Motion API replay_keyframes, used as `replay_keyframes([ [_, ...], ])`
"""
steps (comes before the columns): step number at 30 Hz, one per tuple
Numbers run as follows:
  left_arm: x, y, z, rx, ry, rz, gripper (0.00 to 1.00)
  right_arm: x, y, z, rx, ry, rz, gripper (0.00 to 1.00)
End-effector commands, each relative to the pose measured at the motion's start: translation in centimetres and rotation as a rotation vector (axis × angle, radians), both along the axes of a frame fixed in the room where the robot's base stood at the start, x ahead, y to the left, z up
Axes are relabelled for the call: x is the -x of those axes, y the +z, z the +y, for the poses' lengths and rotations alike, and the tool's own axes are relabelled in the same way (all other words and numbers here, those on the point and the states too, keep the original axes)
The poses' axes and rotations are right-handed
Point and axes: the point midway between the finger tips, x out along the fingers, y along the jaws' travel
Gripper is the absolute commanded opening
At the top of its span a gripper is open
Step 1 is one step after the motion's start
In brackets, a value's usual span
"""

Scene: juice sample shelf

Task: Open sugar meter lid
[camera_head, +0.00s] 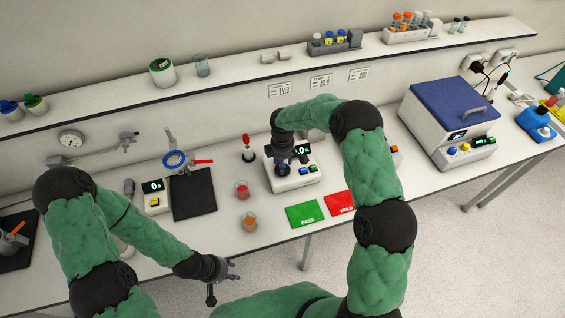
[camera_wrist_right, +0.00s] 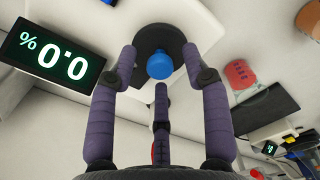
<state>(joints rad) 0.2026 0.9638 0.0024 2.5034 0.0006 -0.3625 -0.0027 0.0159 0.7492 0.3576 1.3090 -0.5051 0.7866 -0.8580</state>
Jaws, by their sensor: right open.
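The sugar meter (camera_head: 308,180) is a white box with a dark display, standing on the bench in the middle of the head view. In the right wrist view its display (camera_wrist_right: 50,62) reads 0.0 %. Its dark round lid (camera_wrist_right: 150,38) with a blue knob (camera_wrist_right: 159,65) lies ahead of my right gripper (camera_wrist_right: 160,72). The lid looks closed. The right gripper's purple fingers are open and spread around the knob, with no clear contact. In the head view the right gripper hides the lid. My left gripper (camera_head: 223,277) is open and empty in front of the bench edge.
A red beaker (camera_head: 242,189) and an orange beaker (camera_head: 248,222) stand left of the meter. A green PASS mat (camera_head: 306,214) and a red HOLD mat (camera_head: 339,203) lie in front. A red-topped dropper (camera_head: 247,148) stands behind. A blue-lidded box (camera_head: 450,110) stands right.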

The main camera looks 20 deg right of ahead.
Motion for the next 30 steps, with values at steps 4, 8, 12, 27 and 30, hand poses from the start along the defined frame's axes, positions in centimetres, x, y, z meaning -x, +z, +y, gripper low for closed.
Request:
replay_keyframes([
  [4,0.0,0.0,0.0,0.000,0.000,0.000,0.40,0.0,-0.1,0.0,0.000,-0.001,0.000,0.48],
  [8,0.0,0.0,0.0,0.000,0.000,0.000,0.40,0.0,-0.1,0.0,0.000,-0.001,0.000,0.46],
  [12,0.0,0.0,0.0,0.000,0.000,0.000,0.40,0.0,-0.1,0.0,0.000,-0.001,0.000,0.06],
  [27,0.0,-0.8,0.0,0.000,0.000,0.000,0.40,0.0,-0.2,0.3,0.000,-0.060,0.000,0.00],
  [30,0.0,-1.4,0.0,0.000,0.000,0.000,0.40,-0.1,-0.3,0.6,0.000,-0.114,-0.001,0.00],
])
